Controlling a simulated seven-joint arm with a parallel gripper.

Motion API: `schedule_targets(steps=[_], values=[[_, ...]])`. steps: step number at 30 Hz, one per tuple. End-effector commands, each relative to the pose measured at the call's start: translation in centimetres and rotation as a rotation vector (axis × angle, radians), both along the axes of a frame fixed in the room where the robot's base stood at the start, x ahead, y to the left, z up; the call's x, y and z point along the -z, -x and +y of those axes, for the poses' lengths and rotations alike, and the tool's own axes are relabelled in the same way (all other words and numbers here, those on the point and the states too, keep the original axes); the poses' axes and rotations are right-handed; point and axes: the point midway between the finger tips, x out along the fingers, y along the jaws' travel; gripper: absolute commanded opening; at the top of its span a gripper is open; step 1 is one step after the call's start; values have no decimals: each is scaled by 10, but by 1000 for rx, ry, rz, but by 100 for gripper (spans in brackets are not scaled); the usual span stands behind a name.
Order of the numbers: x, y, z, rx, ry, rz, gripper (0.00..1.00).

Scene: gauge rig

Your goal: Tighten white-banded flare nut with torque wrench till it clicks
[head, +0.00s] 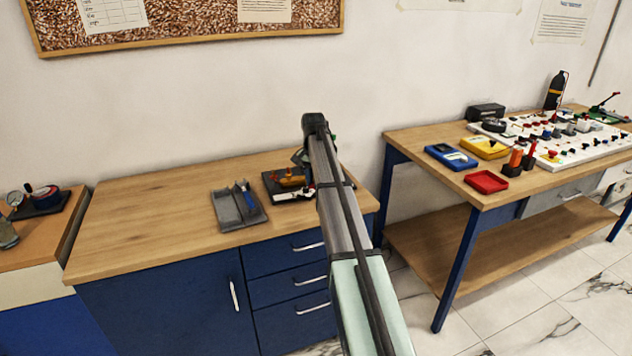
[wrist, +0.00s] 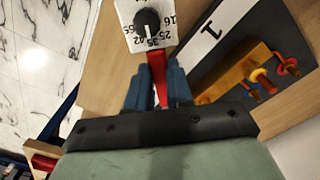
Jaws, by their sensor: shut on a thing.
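My gripper (wrist: 158,82) points down over the gauge rig on the wooden bench. Its two blue-grey fingers are shut on a red handle (wrist: 158,75). A white dial plate (wrist: 128,14) with a black knob and printed numbers lies just beyond the fingertips. The red handle runs up to it; whether both are parts of the torque wrench I cannot tell. A brass-coloured block (wrist: 228,90) with several colour-banded nuts (wrist: 262,76) sits right of the fingers; it also shows in the head view (head: 290,177). I cannot make out a white band. In the head view my arm hides the fingers.
A grey tray (head: 228,212) with a blue-handled item (head: 246,194) stands left of the rig. The bench's left part (head: 150,215) is clear. A second table (head: 455,178) at right holds coloured boxes and a white panel. A gauge set (head: 42,198) stands far left.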

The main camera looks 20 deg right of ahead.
Motion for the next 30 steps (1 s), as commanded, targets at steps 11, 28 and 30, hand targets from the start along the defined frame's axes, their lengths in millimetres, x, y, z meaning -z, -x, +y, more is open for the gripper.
schedule_targets(steps=[11,28,30], values=[[0,-5,6,51,0,0,0],[0,-8,9,77,-2,1,0],[0,-9,9,83,-3,1,0]])
